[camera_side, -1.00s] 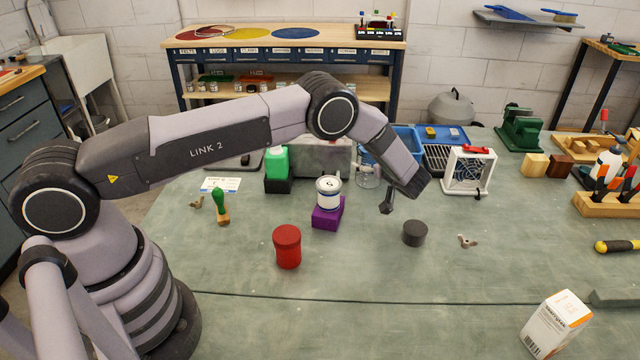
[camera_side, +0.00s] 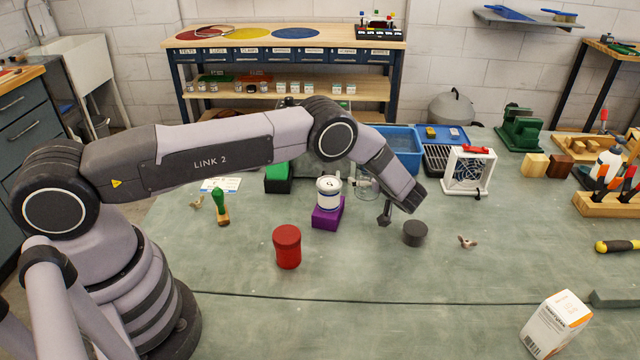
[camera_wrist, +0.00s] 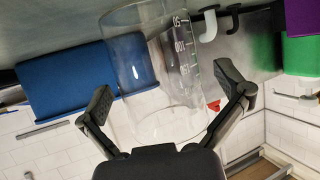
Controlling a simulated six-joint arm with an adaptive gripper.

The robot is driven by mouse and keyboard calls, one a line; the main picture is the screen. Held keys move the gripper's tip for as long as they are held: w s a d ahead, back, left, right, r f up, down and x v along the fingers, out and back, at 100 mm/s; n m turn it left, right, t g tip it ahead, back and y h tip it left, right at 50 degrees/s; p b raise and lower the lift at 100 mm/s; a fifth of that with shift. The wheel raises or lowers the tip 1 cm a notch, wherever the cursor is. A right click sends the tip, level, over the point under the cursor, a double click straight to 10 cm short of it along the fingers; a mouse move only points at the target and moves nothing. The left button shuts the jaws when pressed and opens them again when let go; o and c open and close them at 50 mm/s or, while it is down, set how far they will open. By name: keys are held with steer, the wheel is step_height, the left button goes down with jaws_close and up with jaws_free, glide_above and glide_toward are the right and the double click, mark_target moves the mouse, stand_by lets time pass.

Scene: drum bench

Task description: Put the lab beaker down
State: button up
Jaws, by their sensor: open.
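The lab beaker (camera_wrist: 165,125) is clear glass with white graduation marks. In the wrist view it lies between the two black fingers of my gripper (camera_wrist: 170,92). The fingers are spread, with a gap beside the glass on both sides.
A white tin (camera_side: 328,194) stands on a purple block (camera_side: 327,216) left of the beaker. A red canister (camera_side: 287,247) and a dark round puck (camera_side: 415,233) are nearer the front. A blue bin (camera_side: 403,140) and a framed fan (camera_side: 468,171) stand behind. The front bench is mostly clear.

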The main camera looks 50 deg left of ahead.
steer(key=shift+r, duration=0.2)
steer(key=v, duration=1.2)
steer(key=w+r+m+t+h, duration=0.1)
steer(key=w+r+t+h, duration=0.25)
steer(key=r, duration=0.65)
steer(key=w+r+m+t+h, duration=0.25)
steer(key=w+r, duration=0.25)
steer(key=r, duration=0.6)
steer(key=s+r+m+t+h, duration=0.2)
steer(key=s+r+m+h, duration=0.35)
steer(key=r, duration=0.95)
steer(key=s+r+m+g+h, duration=0.15)
steer(key=s+r+h, duration=0.3)
steer(key=s, duration=0.75)
steer(key=s+a+f+m+g+y, duration=0.1)
steer(key=s+a+f+g, duration=0.1)
steer(key=s, duration=0.8)
steer(key=s+a+f+m+g+y, duration=0.1)
steer(key=s+a+f+g, duration=0.1)
steer(key=s, duration=0.9)
steer(key=s+a+f+m+g+y, duration=0.1)
steer(key=s+a+f, duration=0.3)
steer(key=s, duration=0.7)
steer(key=shift+a+g+y, duration=0.3)
steer(key=shift+a+g, duration=0.25)
